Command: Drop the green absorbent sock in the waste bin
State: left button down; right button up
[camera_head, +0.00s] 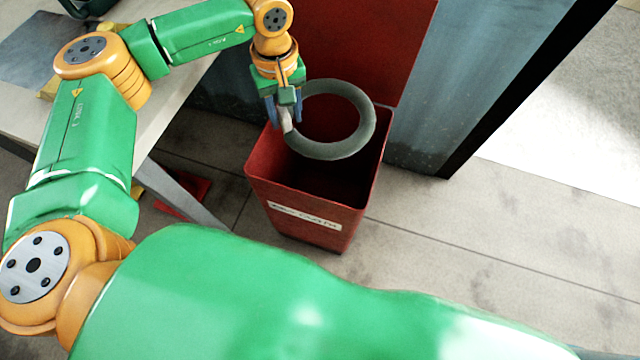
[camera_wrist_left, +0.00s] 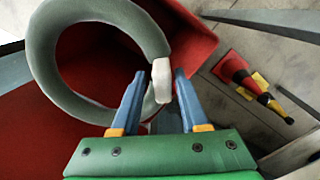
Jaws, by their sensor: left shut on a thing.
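The green absorbent sock (camera_head: 367,112) is a grey-green ring with a pale band. My left gripper (camera_head: 285,118) is shut on the sock at its left side, by the pale band. The sock hangs over the open mouth of the red waste bin (camera_head: 310,225), which has a raised red lid and a white label on its front. In the left wrist view the sock (camera_wrist_left: 45,55) fills the upper left, its pale band between the blue fingers (camera_wrist_left: 158,90), with the red bin behind it. My right gripper is not in view.
A table (camera_head: 165,95) stands at the left, its leg close to the bin. A grey-blue panel (camera_head: 430,100) stands behind and right of the bin. A red cone-like object with a yellow and black part (camera_wrist_left: 250,85) lies on the floor. The floor to the right is clear.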

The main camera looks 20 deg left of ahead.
pick_arm(q)
jog(key=shift+n, duration=0.5)
jog(key=f, duration=0.1)
jog(key=w+a+f+b, duration=0.1)
jog(key=w+f, duration=0.1)
jog(key=shift+a+f, duration=0.15)
jog(key=shift+f, duration=0.2)
notch_tip(320, 180, down, 5)
jog(key=b, duration=0.4)
jog(key=shift+s+f+b, duration=0.1)
jog(key=shift+f+b, duration=0.1)
jog(key=shift+b, duration=0.15)
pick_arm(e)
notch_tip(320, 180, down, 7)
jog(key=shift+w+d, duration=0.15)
pick_arm(q)
jog(key=shift+c, duration=1.7)
grip_release()
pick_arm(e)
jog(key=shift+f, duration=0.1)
pick_arm(q)
notch_tip(320, 180, up, 7)
jog(key=shift+r+p, duration=0.1)
jog(key=shift+p, duration=0.2)
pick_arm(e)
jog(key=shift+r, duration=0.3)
